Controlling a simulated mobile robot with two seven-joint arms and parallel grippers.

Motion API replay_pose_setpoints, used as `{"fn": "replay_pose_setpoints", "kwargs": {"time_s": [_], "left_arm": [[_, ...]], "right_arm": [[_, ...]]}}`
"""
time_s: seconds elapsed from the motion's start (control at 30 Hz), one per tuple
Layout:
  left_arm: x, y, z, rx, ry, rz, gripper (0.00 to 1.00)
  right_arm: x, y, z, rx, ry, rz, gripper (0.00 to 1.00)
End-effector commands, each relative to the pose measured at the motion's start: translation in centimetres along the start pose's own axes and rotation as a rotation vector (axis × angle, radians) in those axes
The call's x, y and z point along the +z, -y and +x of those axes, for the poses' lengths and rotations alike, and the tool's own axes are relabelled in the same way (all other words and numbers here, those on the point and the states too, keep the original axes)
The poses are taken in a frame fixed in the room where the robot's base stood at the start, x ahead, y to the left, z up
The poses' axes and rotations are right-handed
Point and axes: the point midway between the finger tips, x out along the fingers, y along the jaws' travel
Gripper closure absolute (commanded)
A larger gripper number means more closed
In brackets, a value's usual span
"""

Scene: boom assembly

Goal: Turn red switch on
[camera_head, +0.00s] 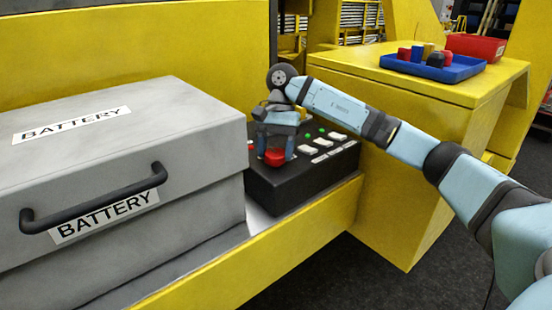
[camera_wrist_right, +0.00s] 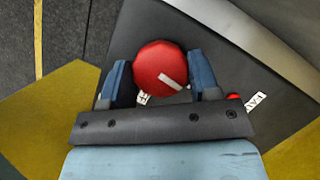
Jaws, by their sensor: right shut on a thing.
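The red switch (camera_head: 275,157) is a round red knob on top of a black control box (camera_head: 290,190), right of the grey battery box. In the right wrist view the red switch (camera_wrist_right: 159,67) shows a pale line on its face and lies between the blue fingers. My right gripper (camera_head: 276,150) reaches down over the knob from above and is shut on it; it also shows in the right wrist view (camera_wrist_right: 162,80). The label beside the knob is partly covered. My left gripper is in neither view.
The grey battery box (camera_head: 190,110) with a black handle (camera_head: 95,203) stands close left of the control box. White switches (camera_head: 312,147) and green lights (camera_head: 308,136) share the panel. A blue tray (camera_head: 432,67) and red bin (camera_head: 475,47) sit on the yellow surface behind.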

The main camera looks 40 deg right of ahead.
Motion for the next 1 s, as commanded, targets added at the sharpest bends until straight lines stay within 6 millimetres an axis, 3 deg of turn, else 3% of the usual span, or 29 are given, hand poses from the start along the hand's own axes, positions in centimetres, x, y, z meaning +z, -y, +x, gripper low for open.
{"fn": "replay_pose_setpoints", "kwargs": {"time_s": [0.33, 0.9, 0.93, 1.0], "left_arm": [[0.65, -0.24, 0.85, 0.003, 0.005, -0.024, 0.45], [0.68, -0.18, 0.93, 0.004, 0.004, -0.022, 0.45], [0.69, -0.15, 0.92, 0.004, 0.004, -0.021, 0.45], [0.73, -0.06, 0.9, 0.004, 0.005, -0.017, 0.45]], "right_arm": [[-0.03, 0.07, 0.04, 0.054, -0.001, -0.132, 0.67], [0.02, 0.07, -0.05, 0.064, 0.0, -0.157, 0.67], [0.02, 0.07, -0.04, 0.064, 0.0, -0.157, 0.37], [0.02, 0.07, -0.04, 0.064, 0.0, -0.157, 0.21]]}}
